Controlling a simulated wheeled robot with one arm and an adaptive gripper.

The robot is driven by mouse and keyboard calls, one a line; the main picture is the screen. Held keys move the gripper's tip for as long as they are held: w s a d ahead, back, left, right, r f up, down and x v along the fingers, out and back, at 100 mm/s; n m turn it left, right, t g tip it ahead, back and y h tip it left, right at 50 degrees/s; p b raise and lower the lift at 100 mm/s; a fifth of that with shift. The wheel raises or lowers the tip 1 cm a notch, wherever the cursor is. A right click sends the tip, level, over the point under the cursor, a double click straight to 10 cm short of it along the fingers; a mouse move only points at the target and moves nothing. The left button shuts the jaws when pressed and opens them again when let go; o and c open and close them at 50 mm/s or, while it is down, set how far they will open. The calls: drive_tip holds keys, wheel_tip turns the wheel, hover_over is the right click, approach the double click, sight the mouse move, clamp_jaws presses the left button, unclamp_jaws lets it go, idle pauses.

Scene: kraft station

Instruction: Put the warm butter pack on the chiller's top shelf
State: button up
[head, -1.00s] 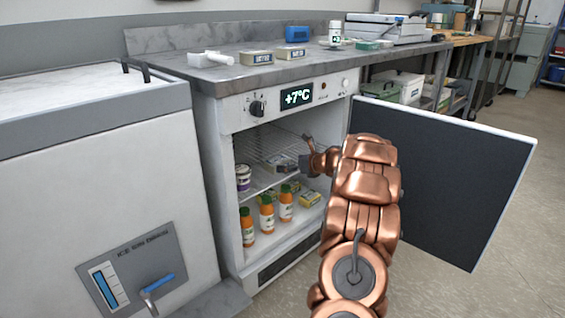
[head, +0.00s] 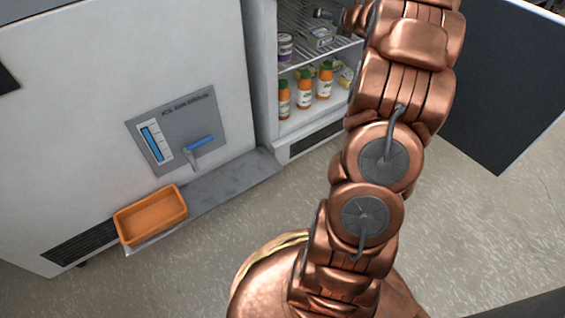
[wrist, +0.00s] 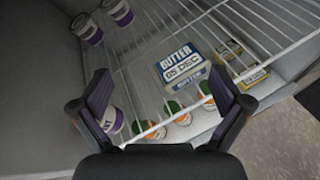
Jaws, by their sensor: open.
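A butter pack with a white and blue label reading BUTTER 05 DEC (wrist: 185,66) lies on a wire shelf (wrist: 140,75) inside the open chiller. It also shows in the head view (head: 320,37), on the shelf above the orange bottles. My gripper (wrist: 163,95) is open and empty in the wrist view, its two dark fingers spread wide. The pack lies beyond the fingertips, toward the right finger, apart from both. In the head view only a fingertip of my gripper shows at the top edge; the arm hides the rest. Whether this pack is warm cannot be told.
Orange bottles (head: 303,87) and yellow packs (wrist: 252,76) stand below. The chiller door (head: 505,80) is open at right. An orange tray (head: 150,214) sits beneath the lever panel at left.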

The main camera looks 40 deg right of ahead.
drive_tip(key=s+a+f+m+g+h, duration=0.1)
drive_tip(key=s+a+m+g, duration=0.3)
drive_tip(key=a+m, duration=0.55)
drive_tip(key=s+a+f+m+g+h, duration=0.1)
drive_tip(key=s+a+m+g, duration=0.3)
drive_tip(key=a+m, duration=0.55)
drive_tip(key=s+a+f+m+g+y, duration=0.2)
drive_tip(key=s+a+m+g, duration=0.2)
drive_tip(key=s+a, duration=1)
drive_tip(key=s+a+f+m+g+y, duration=0.3)
drive_tip(key=s+a+m, duration=0.2)
drive_tip(key=s+a, duration=1)
drive_tip(key=s, duration=0.3)
drive_tip(key=shift+s+a+f+g+y, duration=0.15)
drive_tip(key=shift+s+f+g+y, duration=0.15)
drive_tip(key=shift+g, duration=0.1)
wheel_tip(320, 180, up, 45)
drive_tip(key=s+t+p, duration=0.1)
drive_tip(key=p, duration=4.1)
